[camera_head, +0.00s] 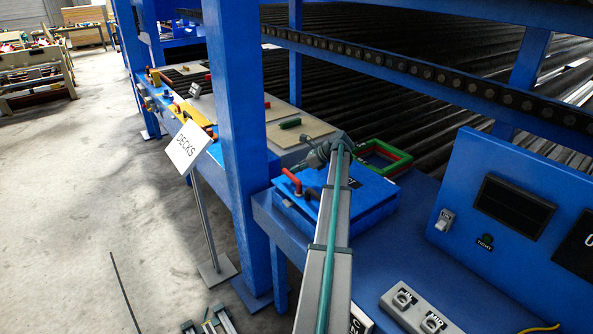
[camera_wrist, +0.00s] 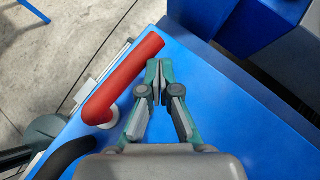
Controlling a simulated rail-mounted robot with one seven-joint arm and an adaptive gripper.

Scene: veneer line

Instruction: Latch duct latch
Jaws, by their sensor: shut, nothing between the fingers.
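A red L-shaped handle (camera_head: 292,180), which may be the duct latch, stands on the blue box (camera_head: 368,199) near its left edge. In the wrist view the red handle (camera_wrist: 122,82) rises from a pale round pivot at its lower end, and its long end slants up and right. My gripper (camera_wrist: 158,66) is shut and empty over the blue surface, its tips just right of the handle's upper end. I cannot tell whether they touch. A black curved handle (camera_wrist: 66,156) lies at lower left. In the head view my arm hides part of the box, and my fingertips are not clear.
A blue post (camera_head: 238,130) and a "DECKS" sign (camera_head: 188,146) stand left of the box. A green and red frame (camera_head: 385,156) lies behind it. A blue control panel (camera_head: 515,205) and grey switch box (camera_head: 420,308) are at right. Open floor lies left.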

